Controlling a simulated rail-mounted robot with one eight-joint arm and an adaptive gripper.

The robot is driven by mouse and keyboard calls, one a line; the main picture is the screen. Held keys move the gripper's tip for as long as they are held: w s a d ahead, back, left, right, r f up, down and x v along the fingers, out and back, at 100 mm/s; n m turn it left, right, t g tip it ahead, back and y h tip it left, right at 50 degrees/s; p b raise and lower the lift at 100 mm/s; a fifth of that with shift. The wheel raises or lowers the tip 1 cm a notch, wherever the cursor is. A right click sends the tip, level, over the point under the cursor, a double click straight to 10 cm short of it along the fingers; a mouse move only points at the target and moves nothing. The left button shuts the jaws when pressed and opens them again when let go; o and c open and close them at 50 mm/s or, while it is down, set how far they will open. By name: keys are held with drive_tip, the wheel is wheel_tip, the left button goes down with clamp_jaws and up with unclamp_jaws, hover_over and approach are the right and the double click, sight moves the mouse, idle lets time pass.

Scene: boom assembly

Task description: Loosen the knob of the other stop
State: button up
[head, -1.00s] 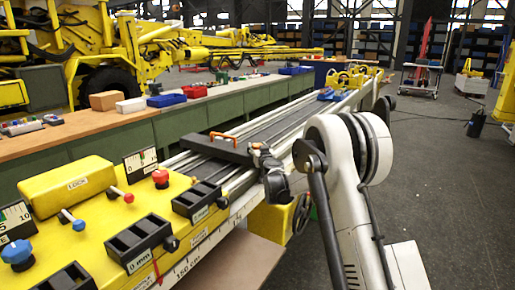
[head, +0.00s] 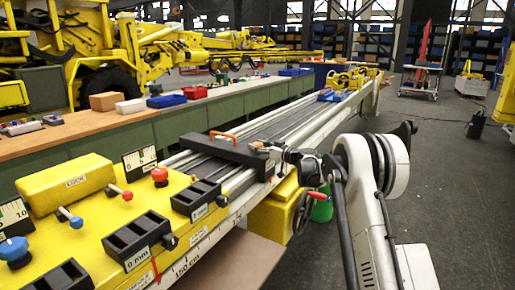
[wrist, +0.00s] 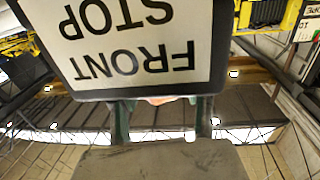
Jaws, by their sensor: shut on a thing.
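The front stop, a black bar with an orange handle (head: 222,136), lies across the rails in the head view. Its white "FRONT STOP" label (wrist: 135,40) fills the top of the wrist view, upside down. My gripper (head: 277,152) is at the right end of this bar. In the wrist view its two fingers (wrist: 162,112) stand below the label, with a thin orange-red sliver of the knob (wrist: 160,100) between them. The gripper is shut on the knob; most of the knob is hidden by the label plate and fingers.
A yellow control console (head: 90,215) with black slotted blocks, a red knob (head: 159,175) and a blue knob (head: 15,250) is at the left front. The floor at right is largely clear.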

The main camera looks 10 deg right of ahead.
drive_tip(key=n+g+y, duration=0.3)
drive_tip(key=g, duration=0.1)
drive_tip(key=shift+n+g+y, duration=0.7)
drive_tip(key=shift+n+g, duration=0.1)
drive_tip(key=shift+g, duration=0.1)
drive_tip(key=shift+n+g+y+p, duration=0.65)
drive_tip(key=shift+n+g, duration=0.35)
drive_tip(key=shift+g, duration=0.4)
drive_tip(key=o, duration=1.2)
drive_tip(key=shift+o, duration=0.2)
drive_tip(key=v, duration=1.2)
drive_tip(key=shift+r, duration=0.15)
